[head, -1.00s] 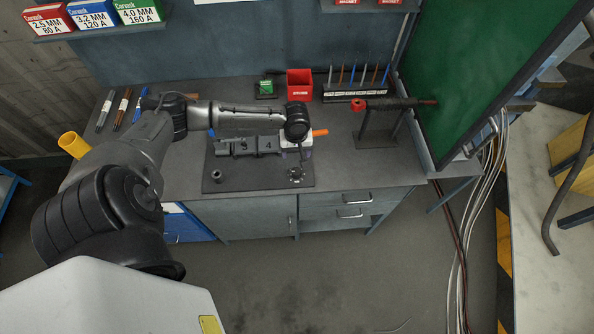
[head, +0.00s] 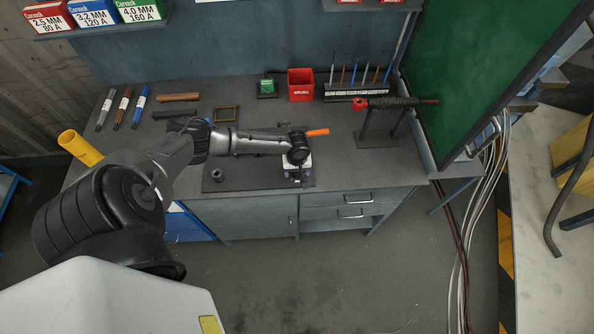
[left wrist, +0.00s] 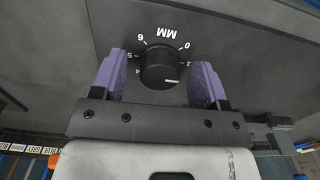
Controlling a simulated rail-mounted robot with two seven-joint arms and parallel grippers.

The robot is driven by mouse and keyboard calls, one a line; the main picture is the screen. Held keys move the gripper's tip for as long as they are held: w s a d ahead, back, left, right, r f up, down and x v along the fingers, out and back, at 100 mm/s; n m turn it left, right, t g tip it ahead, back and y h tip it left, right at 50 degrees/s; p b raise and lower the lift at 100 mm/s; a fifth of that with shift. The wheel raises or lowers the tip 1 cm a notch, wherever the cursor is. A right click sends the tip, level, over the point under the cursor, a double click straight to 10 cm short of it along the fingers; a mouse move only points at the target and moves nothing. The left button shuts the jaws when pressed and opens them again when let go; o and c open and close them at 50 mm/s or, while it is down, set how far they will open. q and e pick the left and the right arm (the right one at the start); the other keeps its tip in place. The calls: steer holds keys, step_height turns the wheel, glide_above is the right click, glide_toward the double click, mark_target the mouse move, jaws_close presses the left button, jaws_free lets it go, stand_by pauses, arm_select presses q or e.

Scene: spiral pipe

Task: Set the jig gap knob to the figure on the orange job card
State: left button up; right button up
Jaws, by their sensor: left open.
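The black gap knob (left wrist: 160,68) shows in the left wrist view on a dark plate marked MM. The figures 0, 1, 4, 5 and 6 are legible around it. Its white pointer line aims to the right, below the 1. In the head view my left gripper (head: 292,173) is over the front right of the dark jig plate (head: 240,184), hiding the knob. I cannot make out the orange job card. My right gripper is out of view.
A red box (head: 300,86), a small green box (head: 266,87) and a rod rack (head: 356,92) stand at the back. A torch on a stand (head: 380,104) is to the right. Several marker-like sticks (head: 122,108) lie at the left. An orange stick (head: 317,132) lies behind the gripper.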

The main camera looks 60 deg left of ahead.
arm_select(q)
steer(key=shift+f, duration=0.15)
steer(key=shift+c, duration=0.5)
steer(key=c, duration=0.8)
steer(key=shift+c, duration=0.2)
